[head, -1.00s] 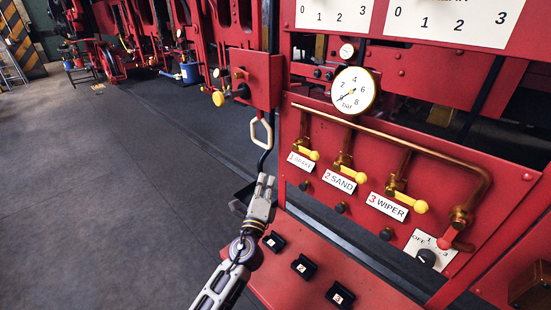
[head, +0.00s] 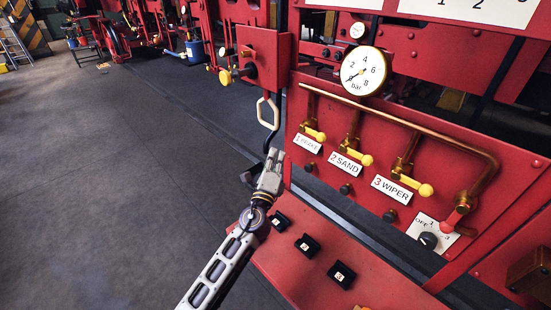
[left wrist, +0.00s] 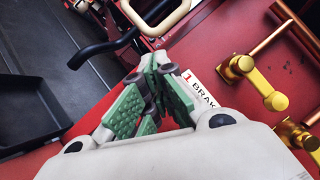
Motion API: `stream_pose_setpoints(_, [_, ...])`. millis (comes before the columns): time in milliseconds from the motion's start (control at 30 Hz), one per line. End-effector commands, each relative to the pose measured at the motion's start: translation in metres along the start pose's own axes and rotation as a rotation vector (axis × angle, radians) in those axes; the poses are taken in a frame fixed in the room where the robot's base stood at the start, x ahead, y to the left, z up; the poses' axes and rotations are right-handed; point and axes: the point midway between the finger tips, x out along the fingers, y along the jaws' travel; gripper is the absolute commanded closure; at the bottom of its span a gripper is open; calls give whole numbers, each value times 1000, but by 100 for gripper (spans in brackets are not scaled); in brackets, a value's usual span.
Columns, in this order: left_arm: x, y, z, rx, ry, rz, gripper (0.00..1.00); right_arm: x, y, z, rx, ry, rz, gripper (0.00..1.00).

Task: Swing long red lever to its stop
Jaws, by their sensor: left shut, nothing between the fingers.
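A short red-tipped lever (head: 452,222) on a brass valve at the panel's right is the only red lever I can make out. My left gripper (head: 275,160) is shut and empty, in front of the panel's left edge, well left of that lever. Its green-padded fingers (left wrist: 155,80) also show in the left wrist view, close to the 1 BRAKE label (left wrist: 205,90). A cream loop handle (head: 268,112) is just beyond the fingertips. My right gripper is out of view.
Yellow-tipped brass levers (head: 366,159) stand along the red panel under a copper pipe (head: 420,128) and a bar gauge (head: 363,70). A red shelf with black numbered blocks (head: 308,246) lies below. The grey floor (head: 110,190) at the left is clear.

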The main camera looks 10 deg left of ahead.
Motion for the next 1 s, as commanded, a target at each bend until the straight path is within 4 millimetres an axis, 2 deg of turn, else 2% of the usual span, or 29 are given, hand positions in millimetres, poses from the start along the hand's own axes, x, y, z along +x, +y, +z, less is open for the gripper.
stream_pose_setpoints(700, [66,-2,0,0,-1,-1,100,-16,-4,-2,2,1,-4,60])
stream_pose_setpoints(1000, [79,0,0,-2,0,1,100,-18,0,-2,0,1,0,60])
